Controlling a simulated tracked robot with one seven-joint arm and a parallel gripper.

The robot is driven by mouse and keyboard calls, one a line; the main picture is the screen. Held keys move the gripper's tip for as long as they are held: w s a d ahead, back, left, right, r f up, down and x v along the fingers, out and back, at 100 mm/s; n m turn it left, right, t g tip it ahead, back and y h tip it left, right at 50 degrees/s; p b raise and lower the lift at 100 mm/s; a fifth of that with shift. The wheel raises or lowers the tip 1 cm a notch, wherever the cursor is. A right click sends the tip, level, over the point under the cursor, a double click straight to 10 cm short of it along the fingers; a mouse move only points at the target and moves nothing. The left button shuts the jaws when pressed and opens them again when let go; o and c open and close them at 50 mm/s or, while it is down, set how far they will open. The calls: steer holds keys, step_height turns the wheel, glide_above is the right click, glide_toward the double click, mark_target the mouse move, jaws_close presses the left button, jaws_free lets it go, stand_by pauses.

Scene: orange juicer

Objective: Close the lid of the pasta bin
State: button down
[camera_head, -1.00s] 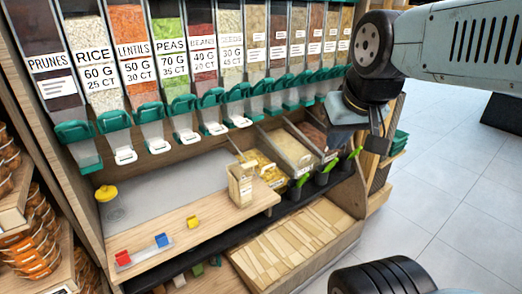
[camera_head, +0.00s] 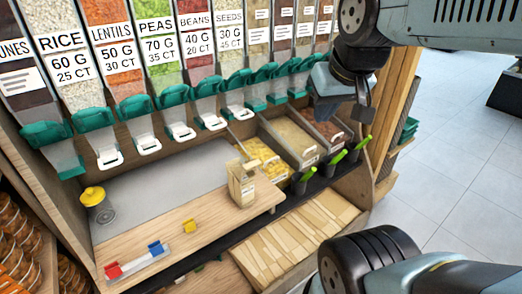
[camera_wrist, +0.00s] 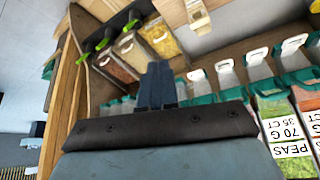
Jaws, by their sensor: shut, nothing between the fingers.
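The pasta bin (camera_head: 278,176) is the leftmost of three low open-topped bins under the dispensers. Yellow pasta (camera_head: 262,156) shows inside it, so its top is uncovered. A thin pale strip stands by its back left corner; I cannot tell whether it is the lid. In the wrist view the yellow pasta (camera_wrist: 161,37) shows beyond my fingers. My gripper (camera_wrist: 158,70) is shut and empty, apart from the bin.
Green-handled scoops (camera_head: 306,178) line the bins' front. Dispensers with teal spouts (camera_head: 172,97) hang above. Open tiled floor (camera_head: 450,150) lies to the right.

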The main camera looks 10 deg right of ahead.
steer(key=w+a+f+n+g+y, duration=0.1)
steer(key=w+a+f+n+y, duration=0.15)
steer(key=w, duration=0.85)
steer(key=n+g, duration=0.1)
steer(key=n, duration=0.1)
glide_above(267, 165)
steer(key=shift+h, duration=0.45)
steer(key=shift+f, duration=19.4)
